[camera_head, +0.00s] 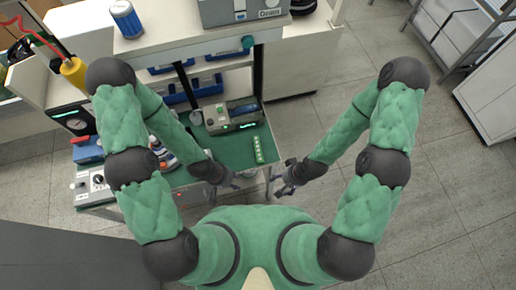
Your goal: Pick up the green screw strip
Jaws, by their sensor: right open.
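The green screw strip (258,149) is a short, narrow light-green strip with a row of small marks. It lies lengthwise on the green mat (236,146) of the workbench, near the mat's right edge. My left gripper (240,181) is near the bench's front edge, below and left of the strip and apart from it. Its fingers are small and dark, and I cannot tell whether they are open. My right gripper (279,181) is open, below and right of the strip, beside the bench's right edge. It holds nothing that I can see.
A grey device with a green display (232,115) stands behind the strip. Blue bins (192,88) sit further back under a shelf. The floor (440,190) at right is clear.

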